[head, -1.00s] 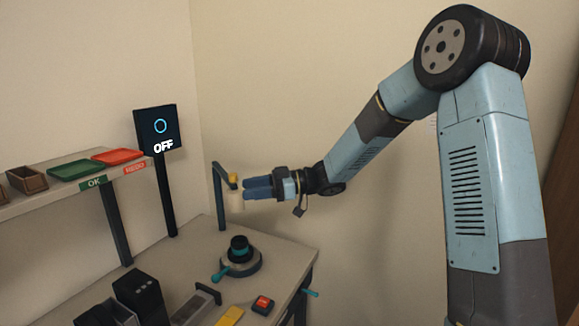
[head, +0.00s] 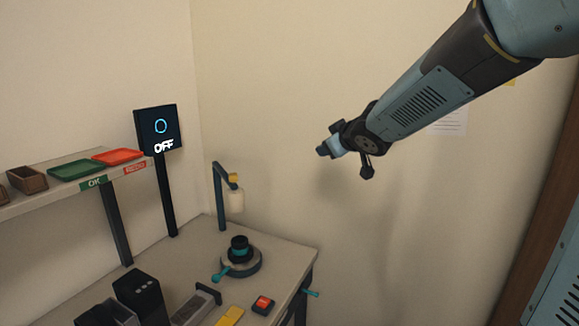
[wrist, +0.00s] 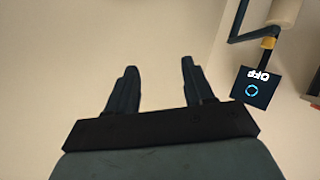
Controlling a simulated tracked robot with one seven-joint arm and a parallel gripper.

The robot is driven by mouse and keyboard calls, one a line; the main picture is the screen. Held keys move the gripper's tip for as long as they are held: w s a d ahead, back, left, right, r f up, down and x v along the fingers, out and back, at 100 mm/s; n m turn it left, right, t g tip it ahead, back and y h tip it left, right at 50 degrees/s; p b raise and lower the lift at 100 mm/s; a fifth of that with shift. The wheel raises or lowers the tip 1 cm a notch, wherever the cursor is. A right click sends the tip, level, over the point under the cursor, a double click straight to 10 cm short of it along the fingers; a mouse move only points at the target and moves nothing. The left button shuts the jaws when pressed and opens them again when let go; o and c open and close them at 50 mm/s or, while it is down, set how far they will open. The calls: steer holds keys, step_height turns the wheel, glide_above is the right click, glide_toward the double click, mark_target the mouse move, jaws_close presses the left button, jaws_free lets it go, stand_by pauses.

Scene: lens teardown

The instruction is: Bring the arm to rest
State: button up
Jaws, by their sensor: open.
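My gripper (head: 323,149) is up in the air in the head view, against the bare wall, above and to the right of the workbench (head: 185,262). In the wrist view my gripper (wrist: 158,72) shows two dark fingers spread apart with nothing between them, only wall behind. My blue arm comes in from the upper right of the head view. The gripper touches nothing.
A lens device (head: 240,256) with a teal lever sits on the bench. Behind it stands a hooked post (head: 219,195) with a pale cylinder (head: 236,201). A screen (head: 157,130) reads OFF. Green (head: 77,170) and red (head: 118,157) trays lie on the shelf. Space around my gripper is clear.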

steer(key=s+d+r+m+h, duration=0.1)
steer(key=s+d+m+h, duration=0.3)
steer(key=s+d, duration=0.4)
steer(key=s+d+f+m+g, duration=0.2)
steer(key=s+g, duration=0.1)
steer(key=s, duration=0.8)
steer(key=s+d+f+m+g, duration=0.2)
steer(key=s+f+g, duration=0.1)
steer(key=s, duration=0.9)
steer(key=shift+d+f+m+g, duration=0.2)
steer(key=shift+m+g, duration=0.2)
steer(key=shift+g, duration=0.1)
